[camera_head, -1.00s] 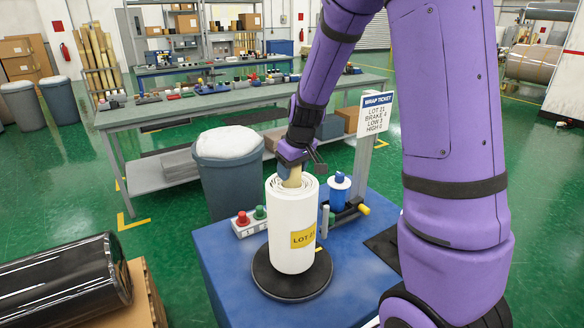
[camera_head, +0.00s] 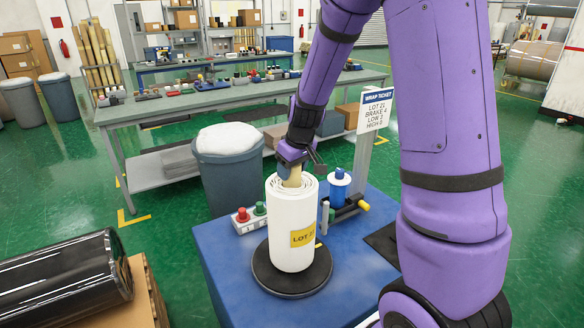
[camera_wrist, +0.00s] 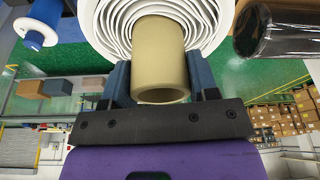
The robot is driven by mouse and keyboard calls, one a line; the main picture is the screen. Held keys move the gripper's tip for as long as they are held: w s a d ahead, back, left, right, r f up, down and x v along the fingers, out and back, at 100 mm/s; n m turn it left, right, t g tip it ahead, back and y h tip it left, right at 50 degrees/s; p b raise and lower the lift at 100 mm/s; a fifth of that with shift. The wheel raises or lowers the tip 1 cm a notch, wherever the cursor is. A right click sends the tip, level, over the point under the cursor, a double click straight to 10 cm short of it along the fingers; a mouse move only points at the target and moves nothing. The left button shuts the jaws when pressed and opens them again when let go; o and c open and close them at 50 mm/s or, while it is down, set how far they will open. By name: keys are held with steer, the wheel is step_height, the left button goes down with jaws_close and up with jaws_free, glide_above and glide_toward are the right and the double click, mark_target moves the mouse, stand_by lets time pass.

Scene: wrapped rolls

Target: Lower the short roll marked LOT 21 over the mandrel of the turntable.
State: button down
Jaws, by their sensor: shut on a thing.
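The white roll with the yellow LOT 21 label (camera_head: 292,225) stands upright over the black round turntable (camera_head: 292,276) on the blue table. Its lower end looks to be at the turntable's surface; the mandrel is hidden. A tan core (camera_wrist: 160,55) sticks up from the roll's top. My gripper (camera_head: 292,168) is above the roll and shut on this core. In the wrist view the two fingers of my gripper (camera_wrist: 160,82) sit on either side of the core, with the white wound layers behind it.
On the blue table (camera_head: 225,262), a red and green button box (camera_head: 250,218) stands left of the roll. A blue film spool (camera_head: 339,188) and the wrap ticket sign (camera_head: 376,110) stand behind right. A black wrapped roll (camera_head: 60,275) lies at the lower left.

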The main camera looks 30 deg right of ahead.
steer(key=shift+f, duration=0.7)
stand_by(0.5)
steer(key=shift+c, duration=1.5)
jaws_free()
steer(key=v, duration=1.1)
steer(key=s+a+r, duration=0.2)
steer(key=s+r, duration=0.2)
steer(key=s, duration=0.4)
steer(key=s+a+r+m+t, duration=0.1)
steer(key=s+a+r, duration=0.2)
steer(key=s, duration=0.5)
steer(key=s+a+r+m+t, duration=0.1)
steer(key=s+a+r, duration=0.2)
steer(key=s, duration=0.5)
steer(key=shift+s+r+h, duration=0.3)
steer(key=shift+s+r, duration=0.05)
steer(key=shift+r, duration=0.5)
